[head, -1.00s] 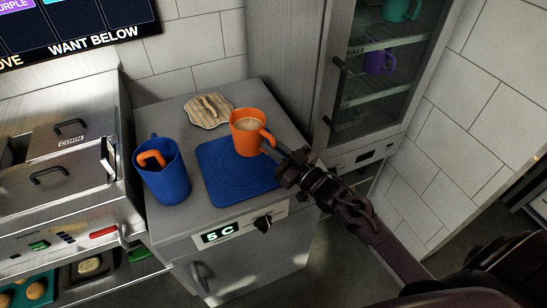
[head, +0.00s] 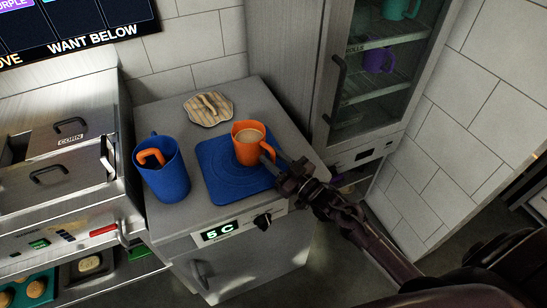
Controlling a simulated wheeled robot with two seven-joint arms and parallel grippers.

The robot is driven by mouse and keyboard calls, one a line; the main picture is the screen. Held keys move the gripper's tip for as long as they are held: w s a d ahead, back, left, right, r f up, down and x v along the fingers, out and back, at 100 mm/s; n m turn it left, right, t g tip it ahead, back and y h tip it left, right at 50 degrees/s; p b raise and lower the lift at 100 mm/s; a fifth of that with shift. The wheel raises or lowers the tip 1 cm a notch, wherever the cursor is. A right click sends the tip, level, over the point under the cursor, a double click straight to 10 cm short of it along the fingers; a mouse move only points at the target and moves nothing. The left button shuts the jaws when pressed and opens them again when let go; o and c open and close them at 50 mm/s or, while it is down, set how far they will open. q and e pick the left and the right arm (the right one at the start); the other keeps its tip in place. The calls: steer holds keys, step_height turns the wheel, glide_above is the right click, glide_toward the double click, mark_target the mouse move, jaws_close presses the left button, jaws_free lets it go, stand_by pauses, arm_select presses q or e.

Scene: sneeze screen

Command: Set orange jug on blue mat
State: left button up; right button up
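The orange jug (head: 248,151), filled with a tan liquid, stands upright over the upper right part of the blue mat (head: 221,184). Its handle faces right. The mat lies on the grey counter top. My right gripper (head: 272,156) comes in from the right and its fingers are at the jug's handle. They look closed on the handle, though the fingertips are partly hidden by it. I cannot tell whether the jug's base touches the mat or hovers just above it. My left gripper is not in view.
A blue container (head: 163,172) with an orange handle inside stands left of the mat. A striped flat item (head: 208,108) lies behind the jug. A glass-door cabinet (head: 372,70) stands close on the right, and a steel warmer (head: 65,165) on the left.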

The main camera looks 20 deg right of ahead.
steer(key=shift+o, duration=0.4)
steer(key=shift+r, duration=0.1)
steer(key=b+v, duration=0.2)
steer(key=v, duration=1)
